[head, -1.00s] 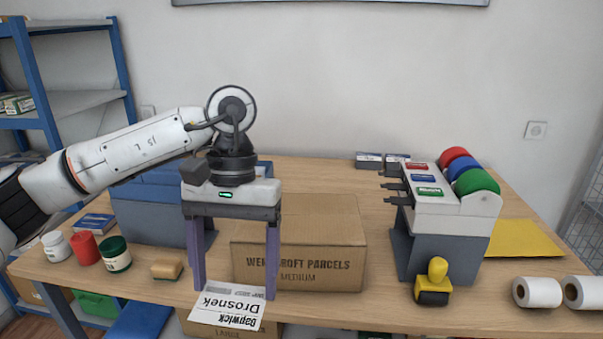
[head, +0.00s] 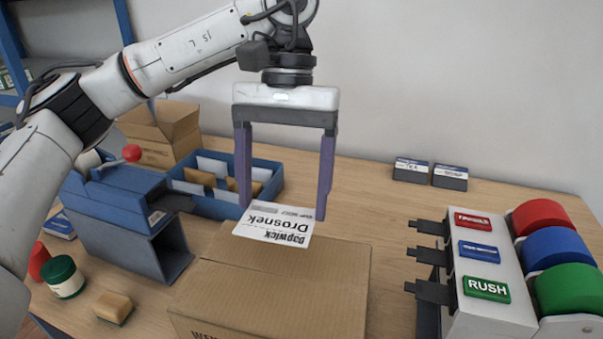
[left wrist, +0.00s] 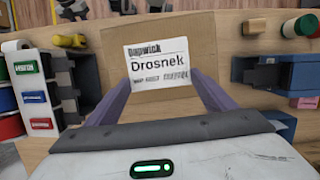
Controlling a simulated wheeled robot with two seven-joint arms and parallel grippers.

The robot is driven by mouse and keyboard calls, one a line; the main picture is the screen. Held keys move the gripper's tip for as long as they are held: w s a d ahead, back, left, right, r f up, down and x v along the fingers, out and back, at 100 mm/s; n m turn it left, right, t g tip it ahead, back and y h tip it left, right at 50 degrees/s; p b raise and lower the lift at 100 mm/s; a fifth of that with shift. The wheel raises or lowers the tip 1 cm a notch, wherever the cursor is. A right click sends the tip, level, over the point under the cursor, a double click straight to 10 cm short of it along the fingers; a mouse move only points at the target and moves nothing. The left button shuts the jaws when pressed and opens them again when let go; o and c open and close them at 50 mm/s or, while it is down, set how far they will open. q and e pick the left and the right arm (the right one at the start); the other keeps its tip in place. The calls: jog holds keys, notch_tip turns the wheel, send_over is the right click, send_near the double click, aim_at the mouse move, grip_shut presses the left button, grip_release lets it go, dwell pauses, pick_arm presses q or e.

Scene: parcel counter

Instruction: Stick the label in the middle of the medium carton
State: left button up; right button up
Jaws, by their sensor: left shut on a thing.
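The white label (head: 275,224), printed "Drosnek", is held between the two purple fingers of my left gripper (head: 282,213). The fingers are wide apart, at the label's two sides. The medium carton (head: 275,285) is a closed brown box on the counter. In the head view the label shows over the carton's far edge; it appears above the top, but the gap is hard to judge. In the left wrist view the label (left wrist: 158,62) shows over the carton (left wrist: 113,45), which is partly hidden behind it. My right gripper is not in view.
A stamp rack (head: 490,310) with coloured rolls stands at the right. A blue divided tray (head: 208,207) and an open brown box (head: 160,137) are at the back left. A sponge (head: 113,307) and a green jar (head: 64,277) lie left of the carton.

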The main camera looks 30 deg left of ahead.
pick_arm(q)
jog(key=b+x, duration=0.1)
jog(key=x, duration=0.2)
jog(key=shift+a, duration=0.2)
notch_tip(320, 180, down, 4)
jog(key=b, duration=0.3)
jog(key=shift+b, duration=0.3)
jog(key=shift+w+f+b, duration=0.15)
jog(key=shift+f+b, duration=0.6)
jog(key=shift+f, duration=0.2)
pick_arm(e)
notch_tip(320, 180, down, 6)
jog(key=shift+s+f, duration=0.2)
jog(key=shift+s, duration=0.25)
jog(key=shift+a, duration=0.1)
pick_arm(q)
jog(key=o, duration=0.7)
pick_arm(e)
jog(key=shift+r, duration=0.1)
pick_arm(q)
jog(key=shift+o, duration=0.2)
jog(key=shift+r, duration=0.15)
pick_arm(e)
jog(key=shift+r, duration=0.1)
